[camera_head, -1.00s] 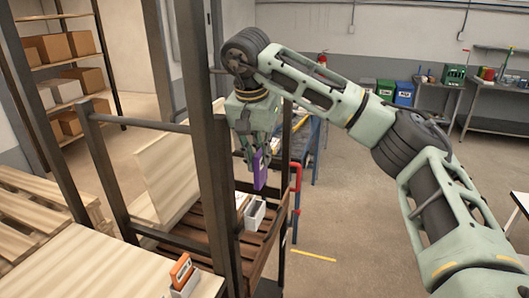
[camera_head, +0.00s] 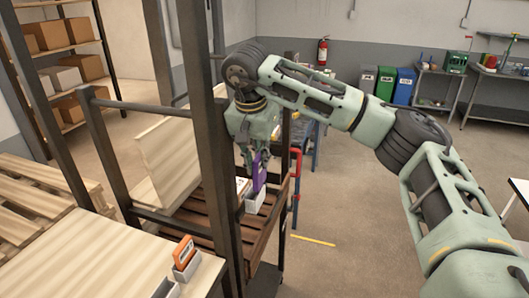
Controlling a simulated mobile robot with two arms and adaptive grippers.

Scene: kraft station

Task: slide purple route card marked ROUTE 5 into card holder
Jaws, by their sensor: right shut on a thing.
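The purple route card (camera_head: 259,173) is upright in my right gripper (camera_head: 253,155), which is shut on it and points down. The marking on the card is too small to read. A small white card holder (camera_head: 255,202) stands on the brown slatted wooden surface (camera_head: 210,208). The card's lower end is at the holder's top opening. I cannot tell whether it is inside or just above or in front of it. My left gripper is not in view.
A dark upright post (camera_head: 221,190) stands just left of the holder. An orange card (camera_head: 183,250) sits in another white holder (camera_head: 187,269) on the pale wooden table (camera_head: 95,265). A red and blue post (camera_head: 296,190) stands to the right. Open floor lies beyond.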

